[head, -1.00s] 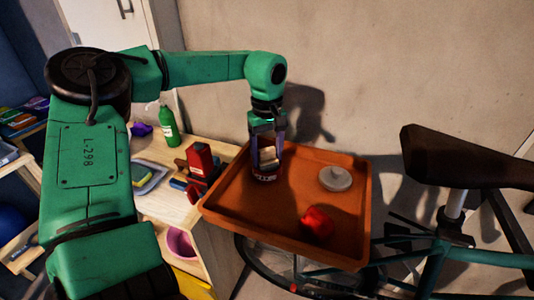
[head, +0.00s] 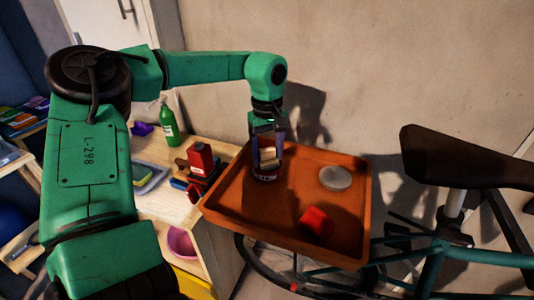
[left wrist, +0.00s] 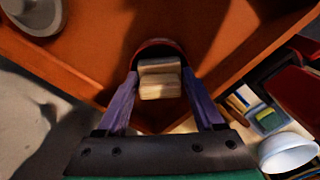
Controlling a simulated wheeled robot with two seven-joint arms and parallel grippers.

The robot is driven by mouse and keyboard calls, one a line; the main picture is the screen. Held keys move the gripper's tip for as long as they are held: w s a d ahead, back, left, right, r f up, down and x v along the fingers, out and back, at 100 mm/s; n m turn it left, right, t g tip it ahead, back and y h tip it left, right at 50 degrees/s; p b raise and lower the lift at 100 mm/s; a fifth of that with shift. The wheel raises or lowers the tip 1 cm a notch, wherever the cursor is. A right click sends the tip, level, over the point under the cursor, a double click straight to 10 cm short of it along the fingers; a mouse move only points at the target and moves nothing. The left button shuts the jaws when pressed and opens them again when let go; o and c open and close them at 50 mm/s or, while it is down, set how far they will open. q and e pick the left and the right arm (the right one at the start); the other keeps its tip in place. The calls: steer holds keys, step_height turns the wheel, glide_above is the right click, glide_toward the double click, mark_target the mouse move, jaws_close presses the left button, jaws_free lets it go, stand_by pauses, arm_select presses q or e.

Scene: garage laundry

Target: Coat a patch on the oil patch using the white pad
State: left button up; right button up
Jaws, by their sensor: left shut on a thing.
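The white pad (head: 268,155) looks like a small cream block. My left gripper (head: 267,163) is shut on it, with one purple finger on each side, above the left part of the orange tray. In the left wrist view the pad (left wrist: 160,82) sits between the fingertips. A round dark-red tin (head: 266,177) stands on the tray right under the pad. I cannot tell whether the pad touches it or dips into it. I cannot clearly make out the oil patch; dark shadow lies across the tray. My right gripper is not in view.
The orange tray (head: 238,206) has raised rims and also holds a grey disc (head: 335,178) and a red block (head: 315,219). A wooden bench at left carries a red item (head: 200,160) and a green bottle (head: 168,126). A bicycle saddle (head: 465,158) is at right.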

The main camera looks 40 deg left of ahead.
mark_target(267, 149)
arm_select(q)
steer(key=shift+s+f, duration=0.25)
steer(key=shift+f, duration=0.15)
steer(key=r+p, duration=0.4)
steer(key=r, duration=0.1)
steer(key=r+p, duration=0.2)
steer(key=shift+w+r, duration=0.25)
steer(key=shift+r, duration=0.05)
steer(key=shift+f, duration=0.1)
stand_by(0.4)
